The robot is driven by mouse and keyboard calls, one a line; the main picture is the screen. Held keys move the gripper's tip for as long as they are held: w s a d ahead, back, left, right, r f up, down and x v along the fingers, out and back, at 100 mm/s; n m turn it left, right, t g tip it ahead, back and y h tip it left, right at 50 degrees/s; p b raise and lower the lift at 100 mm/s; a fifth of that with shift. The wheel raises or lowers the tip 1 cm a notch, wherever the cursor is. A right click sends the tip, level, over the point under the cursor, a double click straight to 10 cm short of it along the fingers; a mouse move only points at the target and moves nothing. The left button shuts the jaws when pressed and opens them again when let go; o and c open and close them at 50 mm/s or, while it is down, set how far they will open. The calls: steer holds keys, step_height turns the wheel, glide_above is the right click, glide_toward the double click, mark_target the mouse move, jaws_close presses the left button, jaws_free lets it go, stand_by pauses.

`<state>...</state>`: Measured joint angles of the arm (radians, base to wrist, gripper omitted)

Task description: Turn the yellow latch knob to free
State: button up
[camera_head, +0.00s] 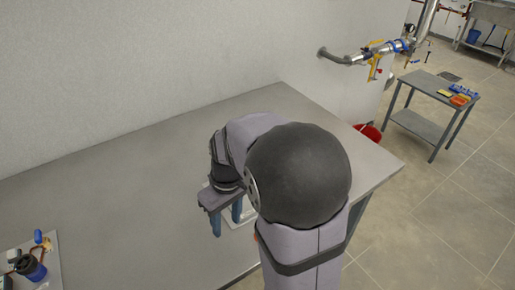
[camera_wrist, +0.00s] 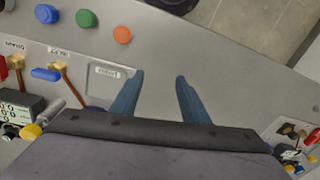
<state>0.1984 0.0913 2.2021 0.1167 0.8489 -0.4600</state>
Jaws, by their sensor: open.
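My gripper (camera_wrist: 160,76) is open and empty in the wrist view, its two blue fingers spread above the grey worktop. It also shows in the head view (camera_head: 227,224), fingers down over the table beside my arm. A small yellow knob (camera_wrist: 32,131) sits at the lower left of the wrist view, next to a digital display, well left of the fingers and partly cut by my gripper body. Another small yellow part (camera_wrist: 312,158) shows at the lower right edge. I cannot tell which of these is the latch knob. Neither is touched by the fingers.
Blue (camera_wrist: 46,14), green (camera_wrist: 86,18) and orange (camera_wrist: 122,35) round pieces lie beyond the fingers. Left are a display box (camera_wrist: 15,105) and a blue-handled valve (camera_wrist: 46,74). In the head view, a small fixture (camera_head: 31,265) stands front left; the worktop (camera_head: 120,190) between is clear.

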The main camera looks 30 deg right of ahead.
steer(key=w+d+r+n+t+y+p, duration=0.1)
steer(key=w+d+r+n+p, duration=0.15)
steer(key=w+d, duration=0.4)
steer(key=w+d+r+n+t+p, duration=0.1)
steer(key=w+d+r+n, duration=0.15)
steer(key=d, duration=0.65)
steer(key=w+d+r+n+t+y+p, duration=0.1)
steer(key=w+d+r+n+p, duration=0.1)
steer(key=w+d+r, duration=0.4)
steer(key=shift+s+d+f+p+x, duration=0.2)
steer(key=shift+p+x, duration=0.25)
steer(key=shift+x, duration=1.1)
steer(key=shift+s+d+f+p+x, duration=0.1)
steer(key=shift+s+d+p+x, duration=0.25)
steer(key=shift+x, duration=1.15)
steer(key=shift+s+d+f+p+x, duration=0.15)
steer(key=shift+p+x, duration=0.35)
steer(key=shift+x, duration=1.05)
steer(key=c, duration=1)
